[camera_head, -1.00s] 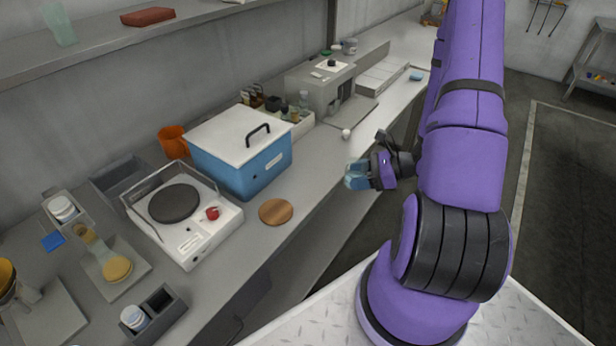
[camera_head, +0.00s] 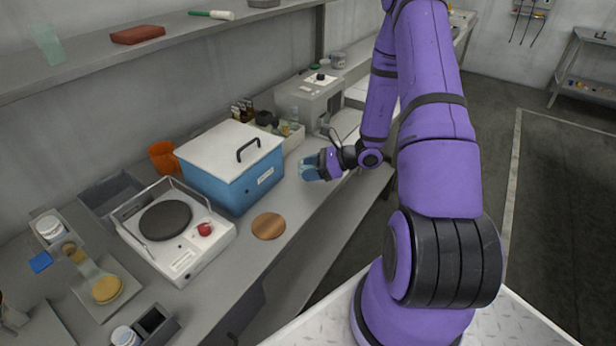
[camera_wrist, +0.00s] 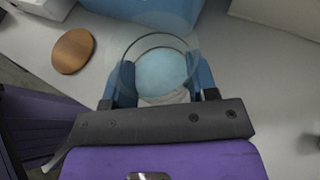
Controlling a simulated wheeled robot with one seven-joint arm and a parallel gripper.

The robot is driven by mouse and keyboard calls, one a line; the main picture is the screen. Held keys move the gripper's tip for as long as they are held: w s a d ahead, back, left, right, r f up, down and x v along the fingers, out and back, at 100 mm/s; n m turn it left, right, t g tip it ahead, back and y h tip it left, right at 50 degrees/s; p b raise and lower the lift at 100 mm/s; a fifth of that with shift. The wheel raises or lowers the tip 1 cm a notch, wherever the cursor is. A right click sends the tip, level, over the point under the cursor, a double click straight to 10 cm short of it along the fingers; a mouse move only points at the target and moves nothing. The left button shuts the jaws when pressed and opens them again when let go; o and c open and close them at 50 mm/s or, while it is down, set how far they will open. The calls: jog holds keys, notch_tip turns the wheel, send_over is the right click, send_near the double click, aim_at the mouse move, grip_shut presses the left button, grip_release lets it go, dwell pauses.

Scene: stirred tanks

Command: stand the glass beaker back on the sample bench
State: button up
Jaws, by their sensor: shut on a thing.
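The glass beaker (camera_wrist: 160,62) is clear, with a round rim, and sits between the blue fingers of my gripper in the wrist view. My gripper (camera_head: 312,167) is shut on it. In the head view the gripper is over the grey sample bench (camera_head: 262,262), right of the blue box, and the beaker is hard to make out between the fingers. I cannot tell whether the beaker's base touches the bench top. The bench also shows in the wrist view (camera_wrist: 255,75).
A blue box with a white lid (camera_head: 228,165) stands left of my gripper. A round wooden disc (camera_head: 268,226) lies in front of it, and a hotplate (camera_head: 172,228) is further left. A grey instrument (camera_head: 308,100) stands behind. Bare bench lies around the gripper.

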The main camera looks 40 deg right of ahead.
jog(key=f, duration=0.1)
jog(key=w+f, duration=0.1)
jog(key=shift+f, duration=0.35)
jog(key=shift+a+f, duration=0.1)
jog(key=shift+f, duration=0.35)
jog(key=o, duration=1.1)
jog(key=shift+f, duration=0.1)
jog(key=shift+o, duration=0.2)
